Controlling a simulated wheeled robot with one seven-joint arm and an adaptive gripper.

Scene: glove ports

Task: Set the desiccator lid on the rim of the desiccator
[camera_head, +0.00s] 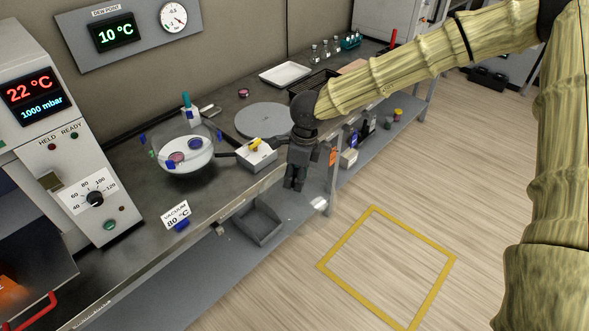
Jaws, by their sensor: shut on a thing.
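The desiccator (178,172) is a clear glass bowl at the left on the bench. A pale plate with small round dishes shows inside it, and several blue pieces surround its upper part. The glass is too clear to tell whether a lid lies on the rim, and I cannot make out the lid elsewhere. My gripper (294,184) is to the right of the desiccator, apart from it, pointing down by the front edge of the bench. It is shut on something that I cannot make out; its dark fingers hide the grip.
A white box with a yellow knob (256,146) stands between desiccator and gripper, with dark tubing beside it. Behind are a bare grey disc (262,120), a teal-topped bottle (187,101) and a white tray (285,74). A control cabinet (75,150) stands left.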

